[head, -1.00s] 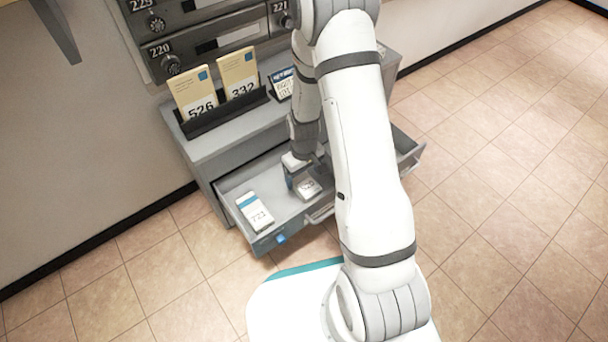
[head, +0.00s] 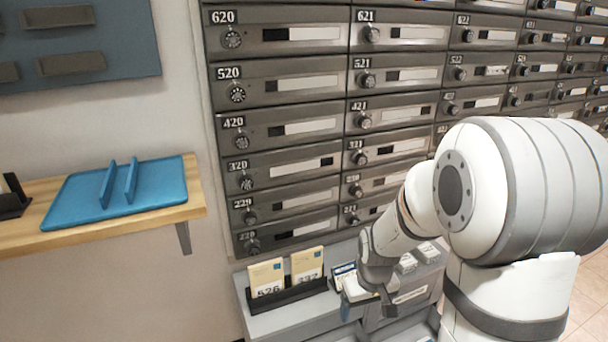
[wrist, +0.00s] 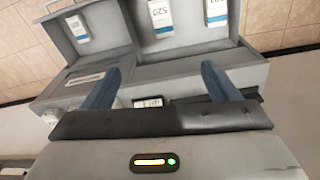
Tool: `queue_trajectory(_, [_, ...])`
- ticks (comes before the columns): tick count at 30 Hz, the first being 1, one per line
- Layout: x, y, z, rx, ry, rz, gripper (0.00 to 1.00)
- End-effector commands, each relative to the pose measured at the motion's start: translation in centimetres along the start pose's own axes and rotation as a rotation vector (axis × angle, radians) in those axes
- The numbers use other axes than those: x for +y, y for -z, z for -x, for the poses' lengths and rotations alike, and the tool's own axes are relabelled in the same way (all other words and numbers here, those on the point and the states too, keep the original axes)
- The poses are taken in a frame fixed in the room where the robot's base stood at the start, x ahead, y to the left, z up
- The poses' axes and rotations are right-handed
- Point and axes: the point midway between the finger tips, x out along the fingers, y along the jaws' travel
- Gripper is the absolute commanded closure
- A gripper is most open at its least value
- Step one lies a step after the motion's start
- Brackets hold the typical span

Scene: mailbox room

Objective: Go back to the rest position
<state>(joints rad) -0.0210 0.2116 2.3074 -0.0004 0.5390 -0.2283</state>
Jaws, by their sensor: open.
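My gripper (head: 368,304) hangs over the grey cabinet (head: 285,317) in the head view, at the right of the card holder, partly hidden by my arm. In the wrist view my gripper (wrist: 160,85) shows two blue fingers spread wide apart with nothing between them. An open drawer (wrist: 190,45) lies beyond the fingers, holding white-and-blue boxes, one at the left (wrist: 78,28) and one at the middle (wrist: 160,14). A small sign (wrist: 148,102) shows between the finger bases.
A black holder (head: 290,294) carries two cards marked 526 and 332. A wall of numbered mailboxes (head: 290,130) stands behind the cabinet. A wooden shelf (head: 195,205) with a blue tray (head: 80,204) juts out at the left. Small white boxes (head: 427,252) sit right of my gripper.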

Motion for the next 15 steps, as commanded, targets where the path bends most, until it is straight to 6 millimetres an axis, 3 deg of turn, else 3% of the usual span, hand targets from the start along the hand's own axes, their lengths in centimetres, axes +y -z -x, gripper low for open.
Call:
queue_trajectory(1, [0.0, -0.3, 4.9, 0.015, -0.004, -0.016, 0.19])
queue_trajectory(3, [-0.1, -1.0, 9.0, 0.029, -0.007, -0.038, 0.19])
queue_trajectory(15, [-1.1, -6.7, 30.0, 0.102, -0.019, -0.170, 0.19])
